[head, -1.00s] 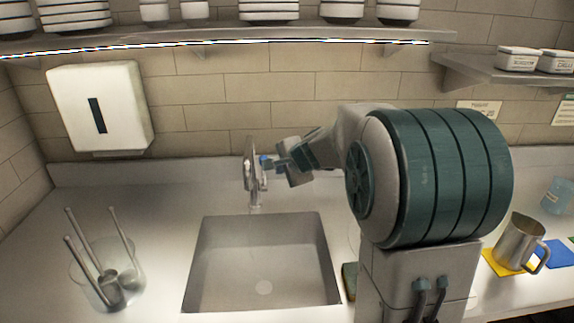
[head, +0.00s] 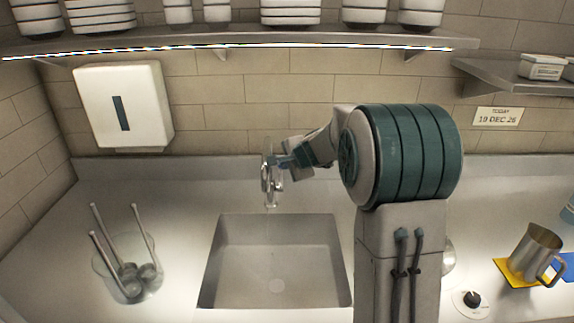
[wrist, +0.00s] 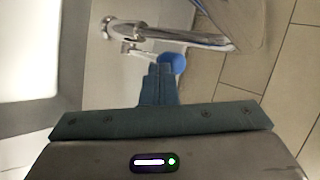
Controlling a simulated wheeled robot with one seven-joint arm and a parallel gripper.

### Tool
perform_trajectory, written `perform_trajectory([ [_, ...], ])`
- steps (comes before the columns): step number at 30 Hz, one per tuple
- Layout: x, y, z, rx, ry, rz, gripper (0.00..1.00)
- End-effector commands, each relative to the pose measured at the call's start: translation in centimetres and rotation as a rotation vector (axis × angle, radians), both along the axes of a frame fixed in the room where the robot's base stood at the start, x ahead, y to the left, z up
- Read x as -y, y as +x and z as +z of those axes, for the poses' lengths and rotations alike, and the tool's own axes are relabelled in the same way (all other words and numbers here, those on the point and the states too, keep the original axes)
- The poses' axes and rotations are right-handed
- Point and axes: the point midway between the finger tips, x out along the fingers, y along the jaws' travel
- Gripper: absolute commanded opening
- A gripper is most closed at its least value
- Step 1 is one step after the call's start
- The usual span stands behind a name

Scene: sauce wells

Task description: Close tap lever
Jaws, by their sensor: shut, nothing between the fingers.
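The metal tap (head: 267,184) stands behind the sink (head: 240,290) in the head view. In the wrist view its curved chrome body (wrist: 190,38) runs across the top, with a thin lever ending in a round blue knob (wrist: 172,63). My gripper (wrist: 160,70) is shut and empty. Its fingertips are right beside the blue knob and overlap its left edge in the picture; I cannot tell whether they touch. In the head view my gripper (head: 277,161) reaches the tap from the right, at its upper part, and hides some of it. The lever's exact angle is unclear there.
A glass jar (head: 107,272) with several ladles stands left of the sink. A metal jug (head: 531,254) stands on a yellow mat at the right. A white dispenser (head: 124,105) hangs on the back wall. A shelf (head: 240,40) with stacked bowls runs above.

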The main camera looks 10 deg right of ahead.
Motion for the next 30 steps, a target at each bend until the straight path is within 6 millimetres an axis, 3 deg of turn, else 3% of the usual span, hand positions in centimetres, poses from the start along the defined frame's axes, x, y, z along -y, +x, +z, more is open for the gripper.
perform_trajectory([
  [9,0.5,2.6,1.1,0.0,0.0,0.001,0.0],
  [19,0.5,2.7,1.1,0.0,0.0,0.001,0.0],
  [25,0.9,1.9,0.9,0.001,-0.001,0.0,0.0],
  [30,2.0,-0.2,1.0,0.005,0.0,-0.005,0.0],
])
